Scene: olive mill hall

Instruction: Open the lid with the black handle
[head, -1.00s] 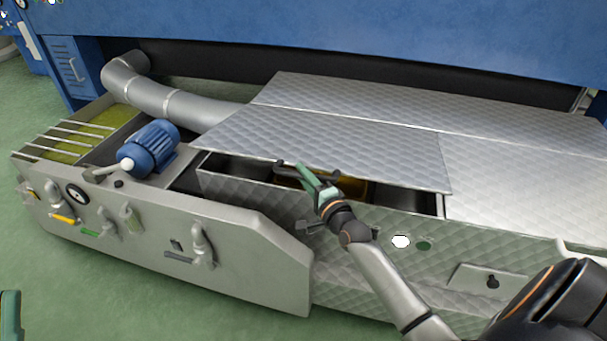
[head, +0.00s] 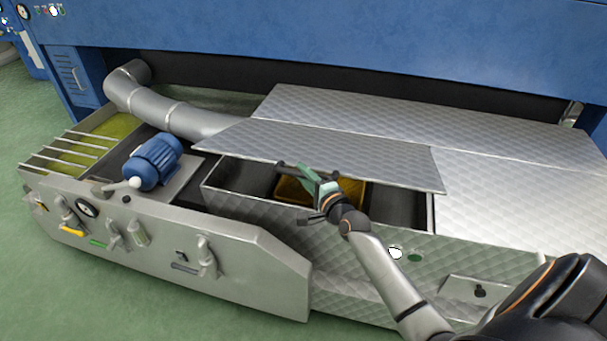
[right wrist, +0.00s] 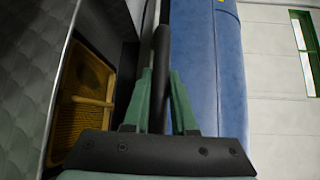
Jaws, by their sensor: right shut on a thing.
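The lid (head: 350,158) is a quilted metal panel over the open front bay of the machine's box in the head view. Its front edge is raised above the box, leaving a gap beneath. The black handle (head: 283,166) is a bar along the lid's front edge, and it shows as a dark upright bar in the right wrist view (right wrist: 162,55). My right gripper (head: 313,180) is shut on the handle, its green fingers on either side of the bar in the wrist view (right wrist: 158,100); they hide part of it. My left gripper is out of view.
An amber basket (head: 289,190) sits inside the bay under the lid. A blue motor (head: 153,162) and grey pipe (head: 185,120) are at the left. A front panel with gauge and valves (head: 170,242) stands before them. Fixed quilted covers (head: 510,190) lie right and behind.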

